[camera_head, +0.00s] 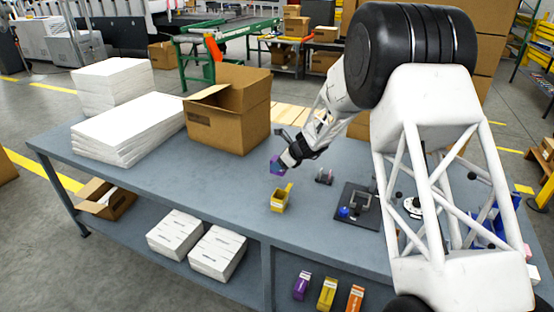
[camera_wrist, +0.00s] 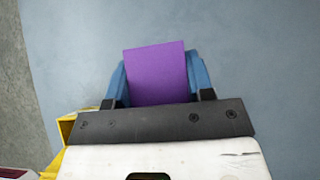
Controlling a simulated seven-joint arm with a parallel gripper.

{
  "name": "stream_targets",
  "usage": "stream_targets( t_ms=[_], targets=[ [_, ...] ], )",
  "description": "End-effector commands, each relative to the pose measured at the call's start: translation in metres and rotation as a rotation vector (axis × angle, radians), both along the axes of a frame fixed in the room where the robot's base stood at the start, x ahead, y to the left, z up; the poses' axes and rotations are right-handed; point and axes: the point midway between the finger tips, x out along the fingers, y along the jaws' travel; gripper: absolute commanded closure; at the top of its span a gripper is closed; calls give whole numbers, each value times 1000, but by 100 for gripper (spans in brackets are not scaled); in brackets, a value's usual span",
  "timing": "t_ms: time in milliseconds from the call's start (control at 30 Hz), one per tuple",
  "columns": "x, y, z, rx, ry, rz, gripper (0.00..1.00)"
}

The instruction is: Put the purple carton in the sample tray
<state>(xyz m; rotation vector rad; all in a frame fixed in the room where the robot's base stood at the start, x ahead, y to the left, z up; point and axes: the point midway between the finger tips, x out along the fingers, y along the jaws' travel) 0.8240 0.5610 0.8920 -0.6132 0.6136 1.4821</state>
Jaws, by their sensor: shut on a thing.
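My gripper (camera_head: 279,163) is shut on the purple carton (camera_head: 274,166) and holds it above the worktable, near the brown box. In the wrist view, the purple carton (camera_wrist: 156,74) sits between the two blue fingers, with a plain purple face toward the camera. A small open yellow container (camera_head: 279,202) stands on the table just below and in front of the gripper. Part of the container (camera_wrist: 66,128) shows at the lower left in the wrist view. I cannot tell whether it is the sample tray.
A large open cardboard box (camera_head: 228,121) and a white sheet stack (camera_head: 128,127) stand to the left. A dark fixture (camera_head: 358,207) with a blue knob lies to the right. Blue parts (camera_head: 487,238) are partly hidden behind my arm. The front left tabletop is clear.

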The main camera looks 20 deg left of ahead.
Motion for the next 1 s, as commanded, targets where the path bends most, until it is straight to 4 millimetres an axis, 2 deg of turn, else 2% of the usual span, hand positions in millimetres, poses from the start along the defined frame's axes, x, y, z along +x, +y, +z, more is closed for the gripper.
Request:
stream_targets(
  t_ms=[200,400,1000],
  targets=[
    [-19,-13,2,-1,0,0,77],
    [-29,-19,2,-1,1,1,77],
    [-31,-21,3,-1,0,0,77]
  ],
)
